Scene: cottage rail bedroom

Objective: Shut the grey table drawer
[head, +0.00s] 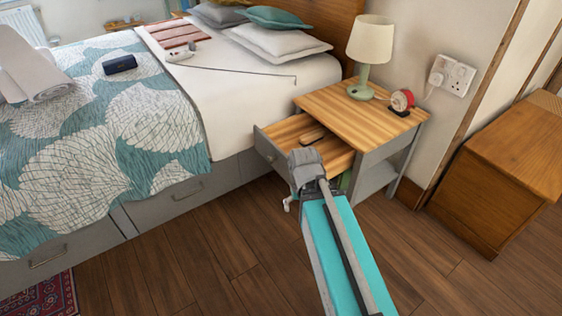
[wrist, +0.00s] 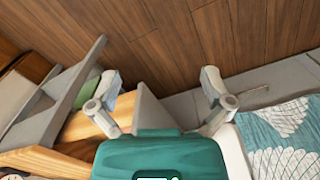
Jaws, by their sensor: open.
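The grey table (head: 385,165) has a wooden top and stands right of the bed. Its grey drawer (head: 267,151) is pulled out toward the bed, with its wooden inside and a dark brown object (head: 313,133) showing. My gripper (head: 302,178) is at the near side of the open drawer and hides part of it. In the wrist view my gripper (wrist: 162,82) is open, its two fingers spread wide. The end of the grey drawer front (wrist: 152,110) shows between the fingers. I cannot tell whether they touch it.
The bed (head: 230,95), with grey under-bed drawers (head: 170,200), is to the left. A wooden cabinet (head: 500,180) is to the right. The wooden floor (head: 200,270) in front is clear.

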